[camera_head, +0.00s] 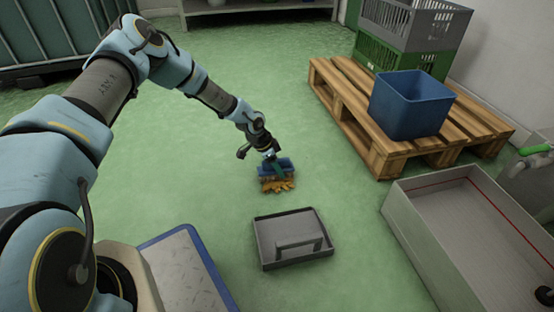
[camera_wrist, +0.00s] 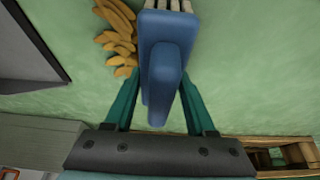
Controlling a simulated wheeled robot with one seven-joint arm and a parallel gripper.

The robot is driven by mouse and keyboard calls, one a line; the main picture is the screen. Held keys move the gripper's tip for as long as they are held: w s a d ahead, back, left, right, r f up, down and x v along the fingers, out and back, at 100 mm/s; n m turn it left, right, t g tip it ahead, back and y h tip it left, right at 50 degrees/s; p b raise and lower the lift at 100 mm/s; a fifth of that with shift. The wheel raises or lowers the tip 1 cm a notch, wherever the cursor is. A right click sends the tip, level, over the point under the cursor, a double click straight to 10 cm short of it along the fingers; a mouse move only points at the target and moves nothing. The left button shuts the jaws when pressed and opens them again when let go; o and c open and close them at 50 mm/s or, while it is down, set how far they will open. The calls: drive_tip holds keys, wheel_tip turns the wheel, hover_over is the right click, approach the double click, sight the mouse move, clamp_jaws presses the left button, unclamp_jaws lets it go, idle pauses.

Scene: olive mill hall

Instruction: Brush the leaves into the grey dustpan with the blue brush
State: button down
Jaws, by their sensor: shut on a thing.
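My gripper (camera_head: 273,160) is shut on the blue brush (camera_head: 283,165) and holds it low at the green floor. In the wrist view the blue brush (camera_wrist: 165,50) sits between the green fingers, with pale bristles at its far end. The yellow-brown leaves (camera_head: 277,184) lie in a small heap right at the brush, on the side towards the dustpan. They also show beside the brush in the wrist view (camera_wrist: 118,38). The grey dustpan (camera_head: 265,243) lies on the floor nearer to me, apart from the leaves. Its dark edge shows in the wrist view (camera_wrist: 30,45).
A wooden pallet (camera_head: 345,110) with a blue bin (camera_head: 410,105) and stacked crates (camera_head: 405,50) stands at the right. A grey open-topped trough (camera_head: 440,265) is at the lower right. A blue-edged platform (camera_head: 185,270) is at the lower left. Floor between leaves and dustpan is clear.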

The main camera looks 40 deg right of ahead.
drive_tip(key=shift+s+a+p, duration=0.45)
drive_tip(key=shift+s+p, duration=0.05)
drive_tip(key=shift+s, duration=0.75)
drive_tip(key=shift+s+a+p, duration=0.5)
drive_tip(key=shift+s+p, duration=0.05)
drive_tip(key=shift+s, duration=0.75)
drive_tip(key=shift+s+a+p, duration=0.45)
drive_tip(key=shift+s+p, duration=0.05)
drive_tip(key=shift+s, duration=0.75)
drive_tip(key=shift+s+a+p, duration=0.1)
drive_tip(key=shift+s+a, duration=0.3)
drive_tip(key=shift+s, duration=0.6)
drive_tip(key=shift+s+a+p, duration=0.15)
drive_tip(key=shift+s+a, duration=0.25)
drive_tip(key=shift+s, duration=0.55)
drive_tip(key=shift+s+a+p, duration=0.1)
drive_tip(key=shift+s+a, duration=0.3)
drive_tip(key=shift+s, duration=0.6)
drive_tip(key=shift+s+a+r, duration=0.1)
drive_tip(key=shift+s+r, duration=0.1)
drive_tip(key=shift+w+d+r+p, duration=0.1)
drive_tip(key=shift+w+r+p, duration=0.05)
drive_tip(key=shift+r+p, duration=0.65)
drive_tip(key=shift+w+d+r+p, duration=0.1)
drive_tip(key=shift+w+r+p, duration=0.1)
drive_tip(key=shift+r+p, duration=0.65)
drive_tip(key=shift+w+r+p, duration=0.15)
drive_tip(key=shift+r+p, duration=0.45)
drive_tip(key=shift+r, duration=0.35)
